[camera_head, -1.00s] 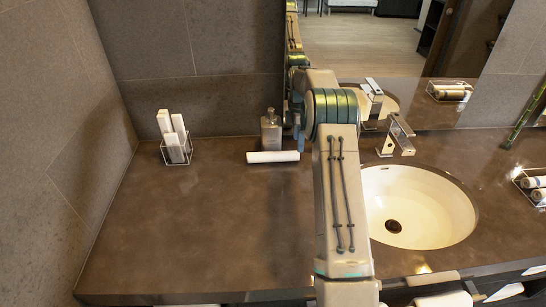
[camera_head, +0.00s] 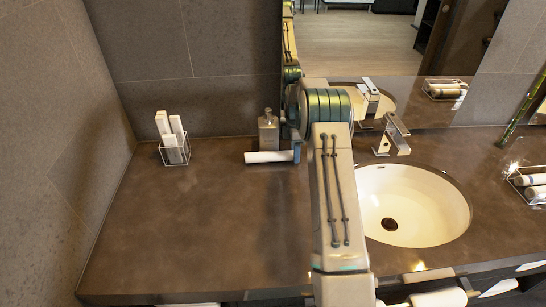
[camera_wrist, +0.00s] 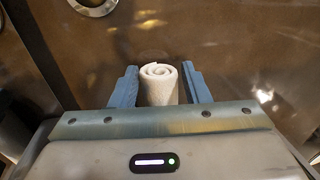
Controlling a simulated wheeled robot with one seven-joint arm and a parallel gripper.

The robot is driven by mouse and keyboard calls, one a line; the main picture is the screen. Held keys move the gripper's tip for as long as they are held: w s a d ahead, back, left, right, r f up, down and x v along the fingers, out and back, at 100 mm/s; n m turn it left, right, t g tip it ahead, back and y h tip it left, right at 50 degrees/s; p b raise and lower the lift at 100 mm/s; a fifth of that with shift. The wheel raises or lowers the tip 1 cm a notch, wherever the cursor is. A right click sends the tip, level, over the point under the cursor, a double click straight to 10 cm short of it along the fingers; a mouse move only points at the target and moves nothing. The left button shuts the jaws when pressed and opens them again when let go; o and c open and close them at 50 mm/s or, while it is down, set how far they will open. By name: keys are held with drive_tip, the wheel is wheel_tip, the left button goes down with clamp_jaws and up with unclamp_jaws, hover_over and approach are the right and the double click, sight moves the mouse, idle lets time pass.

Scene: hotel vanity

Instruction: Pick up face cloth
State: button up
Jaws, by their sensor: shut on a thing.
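The face cloth (camera_head: 268,157) is a white roll lying sideways on the brown counter, in front of a grey bottle. In the wrist view the rolled cloth (camera_wrist: 160,84) shows its spiral end between two blue fingers. My gripper (camera_head: 297,151) is at the roll's right end, partly hidden behind my arm in the head view. It is shut on the cloth, with a finger on each side in the wrist view (camera_wrist: 161,90). I cannot tell whether the cloth is clear of the counter.
A grey bottle (camera_head: 268,131) stands just behind the cloth. A wire holder (camera_head: 175,154) with white items is at the left. The white sink (camera_head: 415,206) and its tap (camera_head: 394,136) are to the right of my arm. The counter's left front (camera_head: 200,225) is clear.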

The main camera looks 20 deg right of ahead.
drive_tip(key=shift+r, duration=0.1)
drive_tip(key=shift+r+b, duration=0.3)
drive_tip(key=shift+r, duration=0.25)
wheel_tip(320, 180, up, 3)
drive_tip(key=shift+f+b, duration=0.2)
drive_tip(key=shift+b, duration=0.25)
drive_tip(key=s+d+r+b, duration=0.2)
drive_tip(key=s+d+r, duration=0.4)
drive_tip(key=d, duration=0.3)
drive_tip(key=shift+s+d+r, duration=0.2)
drive_tip(key=shift+d+r, duration=0.2)
drive_tip(key=shift+r, duration=0.2)
drive_tip(key=shift+o, duration=0.7)
